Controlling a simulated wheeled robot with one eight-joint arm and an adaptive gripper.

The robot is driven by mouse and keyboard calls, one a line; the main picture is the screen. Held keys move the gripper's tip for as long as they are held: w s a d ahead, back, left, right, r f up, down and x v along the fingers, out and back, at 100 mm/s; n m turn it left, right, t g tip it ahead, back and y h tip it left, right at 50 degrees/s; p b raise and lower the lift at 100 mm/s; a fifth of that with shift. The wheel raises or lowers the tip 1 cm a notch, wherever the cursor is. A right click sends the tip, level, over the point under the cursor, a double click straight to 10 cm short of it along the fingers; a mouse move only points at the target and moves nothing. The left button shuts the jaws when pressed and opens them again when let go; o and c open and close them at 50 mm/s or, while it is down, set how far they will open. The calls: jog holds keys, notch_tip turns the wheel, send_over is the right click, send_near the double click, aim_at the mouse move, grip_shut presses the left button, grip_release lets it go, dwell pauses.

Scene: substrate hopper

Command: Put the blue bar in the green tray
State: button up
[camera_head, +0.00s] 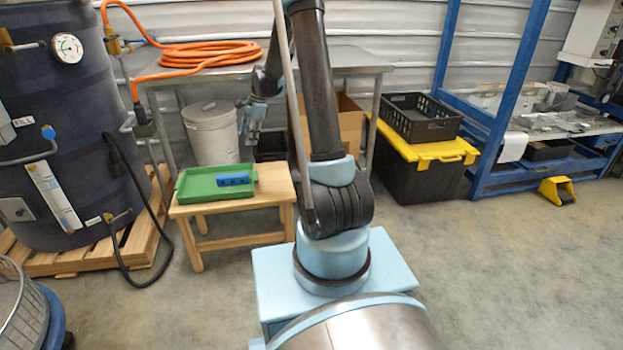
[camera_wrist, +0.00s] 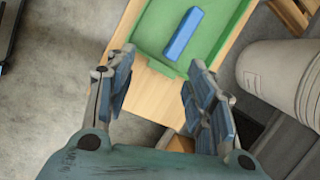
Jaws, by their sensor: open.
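The blue bar (camera_head: 233,179) lies in the green tray (camera_head: 190,193), toward its right side in the head view. The tray sits on a low wooden stool (camera_head: 270,187). In the wrist view the bar (camera_wrist: 182,33) lies flat on the floor of the tray (camera_wrist: 148,38), slanted. My gripper (camera_head: 250,125) is raised above and to the right of the tray in the head view. In the wrist view my gripper (camera_wrist: 156,82) is open with nothing between its fingers, apart from the bar, which lies beyond the fingertips.
A white bucket (camera_head: 211,133) stands behind the stool. A metal table (camera_head: 345,58) with an orange hose (camera_head: 208,54) is at the back. A dark tank (camera_head: 60,130) on a pallet stands left. A black bin with yellow lid (camera_head: 425,165) is right. Floor in front is clear.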

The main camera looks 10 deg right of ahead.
jog(key=s+d+r+n+h, duration=0.1)
jog(key=s+d+r+n, duration=0.4)
jog(key=s, duration=0.6)
jog(key=s+d+r+n+h, duration=0.15)
jog(key=s+d+r, duration=0.45)
jog(key=s, duration=0.6)
jog(key=s+d+f+n, duration=0.1)
jog(key=s+f+n, duration=0.1)
jog(key=s, duration=0.5)
jog(key=s+d+f+n+t, duration=0.1)
jog(key=s+d+f+n, duration=0.1)
jog(key=s, duration=0.5)
jog(key=s+d+f+n+h, duration=0.1)
jog(key=s+f+n, duration=0.1)
jog(key=s+n, duration=0.2)
jog(key=s, duration=0.3)
jog(key=shift+s+d, duration=0.35)
jog(key=shift+d, duration=0.05)
jog(key=shift+n, duration=0.25)
